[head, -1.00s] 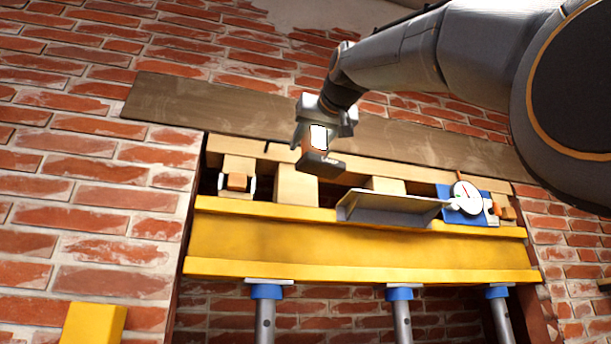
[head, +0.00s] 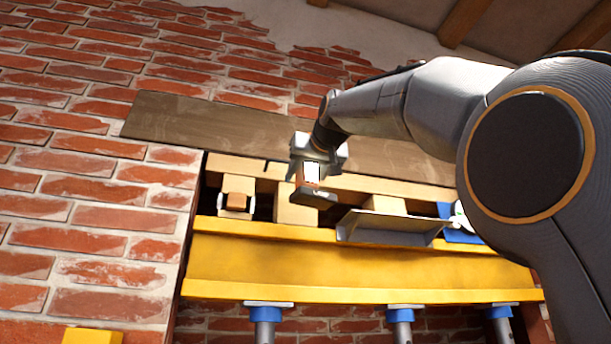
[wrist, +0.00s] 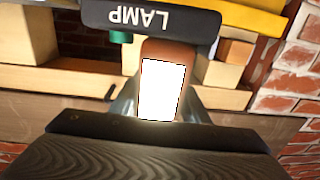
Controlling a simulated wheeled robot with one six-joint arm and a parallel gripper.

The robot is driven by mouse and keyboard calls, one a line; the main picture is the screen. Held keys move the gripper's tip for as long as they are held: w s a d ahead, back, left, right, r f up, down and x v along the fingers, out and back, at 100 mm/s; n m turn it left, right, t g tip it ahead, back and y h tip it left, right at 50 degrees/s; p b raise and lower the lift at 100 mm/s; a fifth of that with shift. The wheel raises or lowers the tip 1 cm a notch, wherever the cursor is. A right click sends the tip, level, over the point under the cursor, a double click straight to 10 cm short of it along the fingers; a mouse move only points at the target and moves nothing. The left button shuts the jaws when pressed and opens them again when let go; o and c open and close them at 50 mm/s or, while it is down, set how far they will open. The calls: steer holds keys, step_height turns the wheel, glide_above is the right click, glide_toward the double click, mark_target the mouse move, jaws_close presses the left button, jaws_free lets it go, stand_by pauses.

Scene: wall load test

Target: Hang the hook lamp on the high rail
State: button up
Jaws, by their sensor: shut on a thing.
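The hook lamp has a dark body (head: 313,197) marked LAMP, an orange-brown handle and a bright white panel. My gripper (head: 310,178) is shut on it. In the wrist view the LAMP label (wrist: 152,20) is upside down, and the lit panel (wrist: 160,90) faces the camera. I cannot make out its hook. A pale wooden rail (head: 360,183) runs along the top of the wall opening, just below the dark plank (head: 200,122). I cannot tell whether this is the high rail. The lamp overlaps it in the head view; contact cannot be told.
A yellow beam (head: 330,265) on blue-topped props (head: 265,315) spans the opening. A grey angled tray (head: 390,228) sits on it, right of the lamp. Pale wood blocks (head: 295,205) stand behind. An orange-brown block (head: 236,202) is at the left. My arm covers the right end.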

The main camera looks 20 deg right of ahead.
steer(key=shift+r, duration=0.1)
steer(key=shift+w, duration=1.5)
steer(key=shift+w, duration=0.1)
steer(key=shift+w, duration=1.85)
steer(key=shift+r, duration=0.1)
steer(key=shift+w+f+b, duration=0.2)
steer(key=shift+f+b, duration=1.35)
steer(key=shift+f, duration=0.2)
